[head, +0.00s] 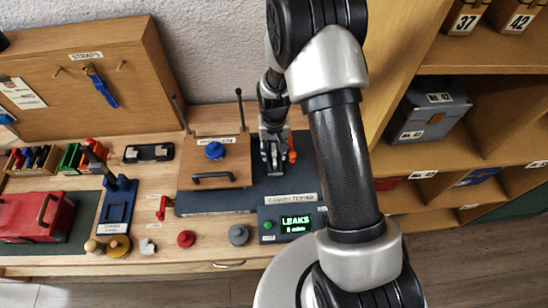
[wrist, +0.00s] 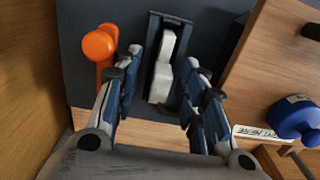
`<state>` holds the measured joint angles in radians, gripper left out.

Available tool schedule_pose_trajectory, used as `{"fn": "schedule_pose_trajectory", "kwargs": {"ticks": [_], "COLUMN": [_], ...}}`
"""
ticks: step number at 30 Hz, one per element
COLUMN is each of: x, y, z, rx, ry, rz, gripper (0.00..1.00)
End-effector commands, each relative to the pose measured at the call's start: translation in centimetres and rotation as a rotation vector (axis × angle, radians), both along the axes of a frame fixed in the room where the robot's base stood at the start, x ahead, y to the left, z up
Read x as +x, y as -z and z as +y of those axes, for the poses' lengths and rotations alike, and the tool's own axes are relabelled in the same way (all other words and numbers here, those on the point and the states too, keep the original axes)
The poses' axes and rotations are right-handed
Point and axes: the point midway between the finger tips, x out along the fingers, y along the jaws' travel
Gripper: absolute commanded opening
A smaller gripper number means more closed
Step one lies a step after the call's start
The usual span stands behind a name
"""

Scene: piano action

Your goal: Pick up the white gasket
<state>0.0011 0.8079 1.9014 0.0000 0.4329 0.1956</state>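A white, narrow piece (wrist: 161,82) that looks like the gasket lies in a dark upright holder (wrist: 184,30) in the wrist view. Its exact shape is partly hidden by the holder. My gripper (wrist: 162,62) is open, its two fingers spread on either side of the holder, with no clear contact. In the head view my gripper (head: 272,152) points down over the dark mat behind the tester box, and it hides the white piece there.
An orange lever (wrist: 100,46) stands close beside the left finger; it also shows in the head view (head: 292,148). A wooden lid (head: 215,165) with a blue knob (head: 215,150) is to the left.

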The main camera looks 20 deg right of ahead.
Motion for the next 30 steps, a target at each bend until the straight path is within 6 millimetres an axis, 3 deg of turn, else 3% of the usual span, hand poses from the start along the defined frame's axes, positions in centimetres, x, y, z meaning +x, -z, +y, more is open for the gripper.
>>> {"fn": "schedule_pose_trajectory", "kwargs": {"ticks": [6, 23, 30], "x": [0.04, 0.03, 0.04], "y": [0.13, 0.11, 0.1], "z": [0.01, 0.01, 0.02], "rx": [0.0, 0.0, 0.0], "ry": [0.0, 0.0, 0.0], "rz": [-0.001, -0.001, -0.001], "gripper": [0.38, 0.01, 0.0]}}
